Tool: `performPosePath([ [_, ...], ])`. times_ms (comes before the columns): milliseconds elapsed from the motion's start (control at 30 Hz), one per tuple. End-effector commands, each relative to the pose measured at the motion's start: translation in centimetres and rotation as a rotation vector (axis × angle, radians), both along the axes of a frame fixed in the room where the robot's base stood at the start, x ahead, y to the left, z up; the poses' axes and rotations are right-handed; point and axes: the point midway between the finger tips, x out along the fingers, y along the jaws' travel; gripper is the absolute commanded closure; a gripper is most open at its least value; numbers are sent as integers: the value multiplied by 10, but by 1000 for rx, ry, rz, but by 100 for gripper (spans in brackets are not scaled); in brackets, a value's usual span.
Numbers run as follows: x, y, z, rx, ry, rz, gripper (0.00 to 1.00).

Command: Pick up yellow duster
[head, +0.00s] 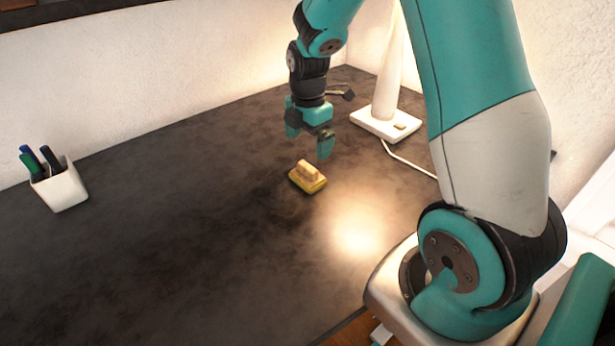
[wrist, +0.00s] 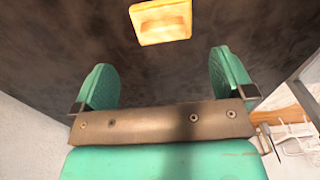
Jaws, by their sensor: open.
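The yellow duster (head: 308,177) lies on the dark tabletop, a small block with a raised pale handle on top. My gripper (head: 309,145) is above the table, a little behind and above the duster, with its fingers pointing down. In the wrist view the duster (wrist: 161,21) shows at the top of the picture, beyond the fingertips and roughly between them sideways. My gripper (wrist: 162,75) is open there with nothing between its two green fingers. It is apart from the duster.
A white lamp base (head: 385,123) stands behind and right of my gripper, with a white cable (head: 405,161) running along the table. A white pen cup (head: 60,187) with several pens stands at the left. The dark tabletop (head: 180,220) between is clear.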

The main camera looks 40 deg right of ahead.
Motion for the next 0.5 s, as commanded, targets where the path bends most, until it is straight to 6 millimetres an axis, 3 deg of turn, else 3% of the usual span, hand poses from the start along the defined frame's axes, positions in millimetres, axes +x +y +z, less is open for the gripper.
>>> performPosePath([
  [33, -1, 1, -13, 2, 6, 0, 0],
  [200, -1, 1, -40, 1, 2, 0, 0],
  [500, -3, 3, -67, 2, 4, 0, 0],
])
